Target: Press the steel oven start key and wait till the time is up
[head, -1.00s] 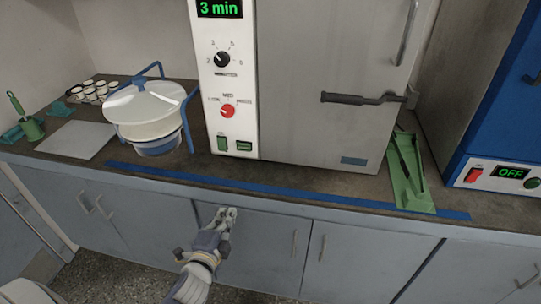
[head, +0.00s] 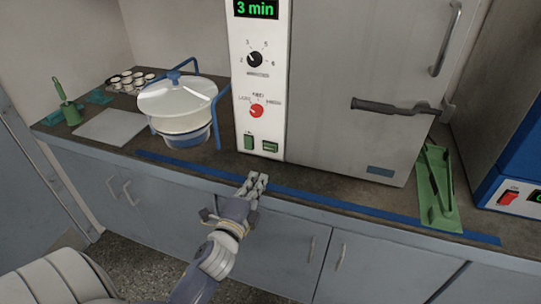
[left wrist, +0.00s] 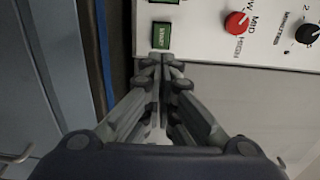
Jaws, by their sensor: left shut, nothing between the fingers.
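The steel oven (head: 335,95) stands on the bench, its door closed. Its white control panel (head: 245,90) has a lit display (head: 256,9) reading "3 min", a black knob (head: 254,59) and a red knob (head: 256,110). The green start key (head: 270,147) sits low on the panel, right of a green switch (head: 249,141). The start key (left wrist: 161,36) also shows in the left wrist view, just beyond my fingertips. My left gripper (head: 256,179) is shut and empty, in front of and below the key. Contact is not visible. My right gripper is not in view.
A white-lidded pot (head: 178,97) in a blue stand is left of the oven. A green tray (head: 440,200) with tools lies to its right, beside a blue appliance (head: 518,165). Blue tape (head: 330,203) runs along the bench front.

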